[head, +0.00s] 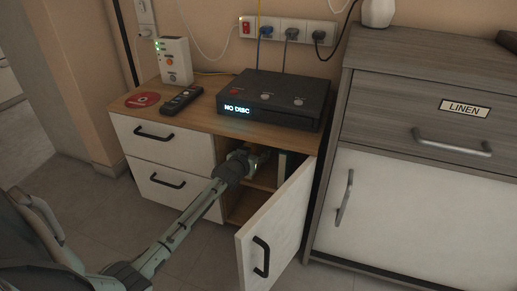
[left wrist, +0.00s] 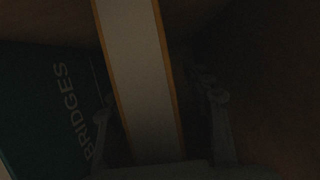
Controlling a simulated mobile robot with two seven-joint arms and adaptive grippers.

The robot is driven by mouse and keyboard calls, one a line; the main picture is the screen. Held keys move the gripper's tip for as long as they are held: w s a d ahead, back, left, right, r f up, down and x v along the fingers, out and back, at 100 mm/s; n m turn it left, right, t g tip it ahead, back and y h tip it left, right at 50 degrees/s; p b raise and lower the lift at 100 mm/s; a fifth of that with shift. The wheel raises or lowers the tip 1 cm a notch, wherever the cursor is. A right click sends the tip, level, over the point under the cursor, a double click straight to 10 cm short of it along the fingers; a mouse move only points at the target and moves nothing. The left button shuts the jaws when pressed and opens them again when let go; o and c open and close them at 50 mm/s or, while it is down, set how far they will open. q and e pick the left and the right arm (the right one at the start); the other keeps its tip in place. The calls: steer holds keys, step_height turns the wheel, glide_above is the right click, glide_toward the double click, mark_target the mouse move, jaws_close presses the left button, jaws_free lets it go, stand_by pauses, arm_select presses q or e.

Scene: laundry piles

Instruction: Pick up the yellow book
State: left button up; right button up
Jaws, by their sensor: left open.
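The yellow book (left wrist: 140,75) stands in the dark cabinet in the left wrist view. Its pale page edge faces the camera, with thin yellow-orange cover edges on both sides, and it leans slightly. My left gripper (left wrist: 162,100) is open, with one finger on each side of this book; I cannot tell whether either finger touches it. In the head view my left gripper (head: 258,160) reaches into the open cabinet compartment, where the yellow book cannot be made out clearly. My right gripper is not in view.
A dark green book marked BRIDGES (left wrist: 50,110) stands left of the yellow book. The open white door (head: 275,230) flanks my arm on the right. A disc player (head: 272,100), a remote (head: 183,100) and a red disc (head: 142,100) lie on the cabinet top.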

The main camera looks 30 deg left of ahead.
arm_select(q)
jaws_close()
steer(key=shift+r, duration=0.15)
stand_by(0.4)
